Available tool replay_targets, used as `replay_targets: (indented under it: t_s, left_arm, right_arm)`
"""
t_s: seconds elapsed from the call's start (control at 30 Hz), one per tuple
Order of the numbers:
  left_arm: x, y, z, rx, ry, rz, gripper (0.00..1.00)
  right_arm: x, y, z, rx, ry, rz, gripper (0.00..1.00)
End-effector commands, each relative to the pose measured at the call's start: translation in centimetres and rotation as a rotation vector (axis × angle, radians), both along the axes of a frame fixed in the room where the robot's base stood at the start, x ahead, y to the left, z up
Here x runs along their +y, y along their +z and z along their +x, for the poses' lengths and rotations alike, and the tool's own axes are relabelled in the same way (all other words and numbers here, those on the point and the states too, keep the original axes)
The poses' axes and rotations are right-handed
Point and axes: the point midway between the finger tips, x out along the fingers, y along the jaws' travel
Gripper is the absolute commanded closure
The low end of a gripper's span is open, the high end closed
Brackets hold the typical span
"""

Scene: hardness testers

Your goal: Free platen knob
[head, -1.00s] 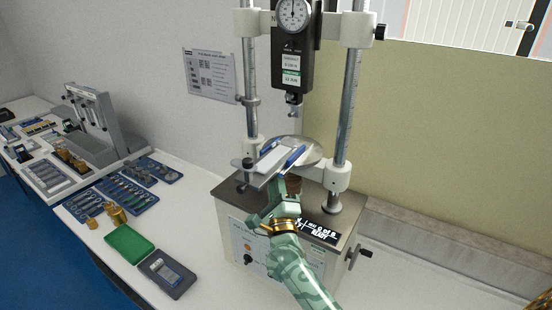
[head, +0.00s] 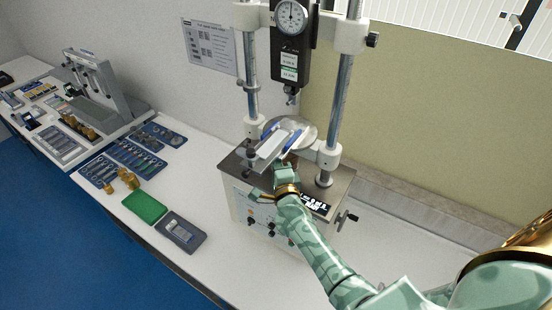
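The tester (head: 245,205) has a round metal platen (head: 308,134) under its hanging probe (head: 291,97). A pale plate with blue side pieces (head: 284,138) lies over the platen's left part and juts toward me. A small dark knob (head: 251,153) shows at the plate's near left end; I cannot tell if it is the platen knob. My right gripper (head: 268,182) is just below the plate, over the tester's top front edge. Its fingers are partly hidden and small, so their opening and any contact are unclear. My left gripper is not in view.
Two posts with white collars (head: 329,157) flank the platen. A crank handle (head: 347,218) sticks out at the tester's right. On the bench left are a green pad (head: 144,207), a grey tray (head: 181,233), brass weights (head: 128,178) and blue tool trays (head: 136,156).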

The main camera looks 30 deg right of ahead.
Motion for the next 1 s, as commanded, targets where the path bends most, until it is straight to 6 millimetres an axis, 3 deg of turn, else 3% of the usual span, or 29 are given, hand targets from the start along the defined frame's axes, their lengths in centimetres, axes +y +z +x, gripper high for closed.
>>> replay_targets:
  t_s: [0.33,0.37,0.4,0.43,1.0]
  left_arm:
    - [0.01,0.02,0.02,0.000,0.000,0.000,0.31]
    - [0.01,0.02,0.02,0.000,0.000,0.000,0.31]
    - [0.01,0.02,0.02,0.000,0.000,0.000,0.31]
    - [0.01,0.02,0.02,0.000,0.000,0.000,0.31]
    - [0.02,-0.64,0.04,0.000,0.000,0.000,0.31]
  right_arm:
    - [0.09,0.17,0.10,-0.002,0.002,-0.002,1.00]
    - [0.09,0.17,0.10,-0.002,0.002,-0.002,0.70]
    - [0.09,0.17,0.09,-0.002,0.002,-0.002,0.59]
    - [0.09,0.16,0.09,-0.002,0.002,-0.002,0.56]
    - [0.01,-0.15,0.07,-0.017,0.000,0.007,0.56]
